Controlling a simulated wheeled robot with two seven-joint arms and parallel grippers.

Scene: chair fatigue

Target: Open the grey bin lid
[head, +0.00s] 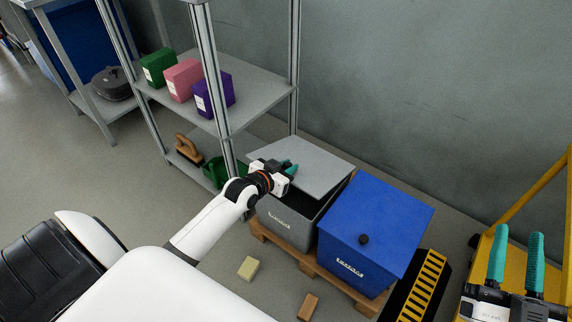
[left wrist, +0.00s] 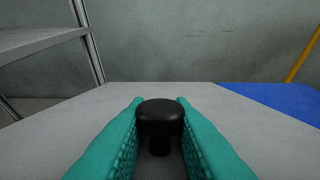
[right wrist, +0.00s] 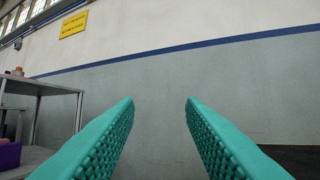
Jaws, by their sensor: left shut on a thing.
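The grey bin (head: 287,233) stands on a wooden pallet, left of the blue bin. Its grey lid (head: 322,158) is lifted off the near rim and sits askew, so a dark opening shows beneath it. My left gripper (head: 289,169) is at the lid's top. In the left wrist view its teal fingers (left wrist: 160,105) are shut on the lid's black knob (left wrist: 160,118), with the lid (left wrist: 240,125) spreading around it. My right gripper (head: 516,240) is at the far right, open and empty; its spread fingers (right wrist: 160,105) show in the right wrist view.
The blue bin (head: 345,256) with its closed blue lid (head: 385,215) stands close on the right. A metal shelf (head: 257,100) with coloured boxes is at the back left. A yellow block (head: 248,268) and a brown block (head: 308,306) lie on the floor in front.

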